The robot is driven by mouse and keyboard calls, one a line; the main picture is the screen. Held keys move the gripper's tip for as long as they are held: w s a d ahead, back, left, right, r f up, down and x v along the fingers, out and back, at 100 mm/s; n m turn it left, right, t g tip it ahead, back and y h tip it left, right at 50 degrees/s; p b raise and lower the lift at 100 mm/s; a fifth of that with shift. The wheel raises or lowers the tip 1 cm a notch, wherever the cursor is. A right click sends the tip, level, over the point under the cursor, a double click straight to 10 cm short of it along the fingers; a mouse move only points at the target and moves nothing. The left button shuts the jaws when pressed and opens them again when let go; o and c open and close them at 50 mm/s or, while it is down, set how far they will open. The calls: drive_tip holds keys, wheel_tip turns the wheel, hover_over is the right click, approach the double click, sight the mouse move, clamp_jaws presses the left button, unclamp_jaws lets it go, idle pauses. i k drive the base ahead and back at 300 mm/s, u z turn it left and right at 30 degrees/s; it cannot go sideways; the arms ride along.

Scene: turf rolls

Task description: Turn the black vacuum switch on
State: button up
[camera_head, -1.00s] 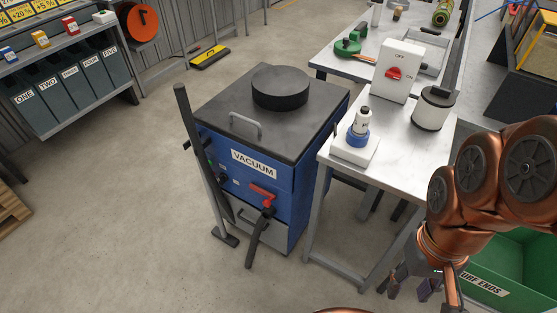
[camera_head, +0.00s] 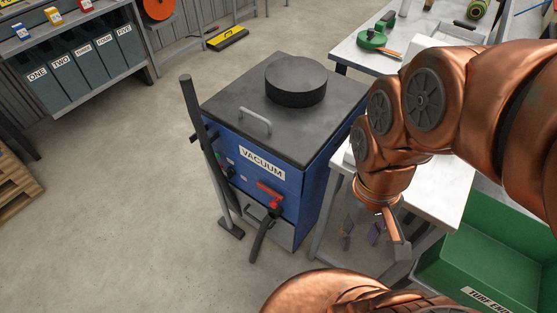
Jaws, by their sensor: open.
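The blue vacuum cabinet (camera_head: 262,181) with a dark top stands at the centre, labelled VACUUM. A small black switch-like part (camera_head: 231,172) shows on its front face, left of and below the label, near a small green spot. It is too small to tell which way it is set. A red handle (camera_head: 270,195) is on the front, right of the black part. My gripper (camera_head: 361,232) is open and empty, pointing down right of the cabinet and apart from it, in front of the metal table.
A black wand (camera_head: 203,140) stands against the cabinet's left front, and a black hose (camera_head: 262,238) hangs below the red handle. Open floor (camera_head: 130,220) lies to the left.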

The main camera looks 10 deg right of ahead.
sight(229, 172)
drive_tip(key=z, duration=0.55)
drive_tip(key=k, duration=1.3)
drive_tip(key=u, duration=0.05)
drive_tip(key=i, duration=0.5)
drive_tip(key=u, duration=1.4)
drive_tip(key=i, duration=0.7)
drive_tip(key=u, duration=0.65)
